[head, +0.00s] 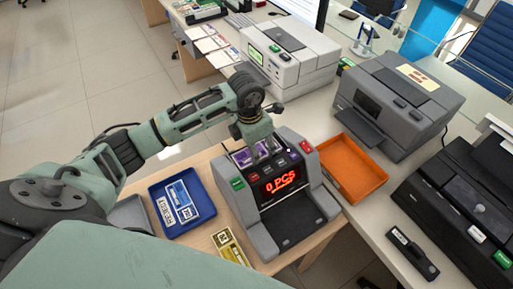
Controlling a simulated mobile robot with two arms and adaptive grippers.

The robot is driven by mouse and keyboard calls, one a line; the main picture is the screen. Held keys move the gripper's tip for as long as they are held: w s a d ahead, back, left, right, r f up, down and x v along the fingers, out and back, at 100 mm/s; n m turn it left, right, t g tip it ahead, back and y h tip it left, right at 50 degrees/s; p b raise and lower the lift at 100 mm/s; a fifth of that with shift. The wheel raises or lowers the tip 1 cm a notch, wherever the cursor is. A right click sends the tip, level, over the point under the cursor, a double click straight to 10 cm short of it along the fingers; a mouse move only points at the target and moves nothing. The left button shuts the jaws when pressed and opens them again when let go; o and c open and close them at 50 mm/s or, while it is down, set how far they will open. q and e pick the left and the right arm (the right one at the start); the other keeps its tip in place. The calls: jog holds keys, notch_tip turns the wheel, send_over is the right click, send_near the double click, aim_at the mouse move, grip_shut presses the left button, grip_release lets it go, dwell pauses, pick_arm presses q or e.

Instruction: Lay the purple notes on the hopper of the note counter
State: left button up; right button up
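The note counter (258,225) is a grey machine with a red "0 PCS" display, standing on the wooden counter in the middle of the head view. The purple notes (242,157) show at its top, at the hopper, partly hidden by my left gripper. My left gripper (263,153) points down right over the hopper, with its fingertips at the purple notes. I cannot tell whether its fingers are closed on the notes or apart, or whether the notes rest on the hopper. My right gripper is not in view.
A blue tray (204,211) with blue-and-white notes stands left of the counter machine. A yellow note bundle (230,247) lies in front of that tray. An empty orange tray (374,178) is to the right. Grey printers (412,112) stand further back and right.

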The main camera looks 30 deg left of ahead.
pick_arm(q)
jog(key=shift+o, duration=0.5)
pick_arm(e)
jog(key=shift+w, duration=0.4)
pick_arm(q)
jog(key=shift+r, duration=0.55)
notch_tip(320, 180, up, 11)
jog(key=s+b, duration=0.1)
jog(key=b, duration=0.2)
jog(key=shift+a, duration=0.4)
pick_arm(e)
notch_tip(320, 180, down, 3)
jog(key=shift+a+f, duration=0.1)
pick_arm(q)
jog(key=shift+s, duration=0.1)
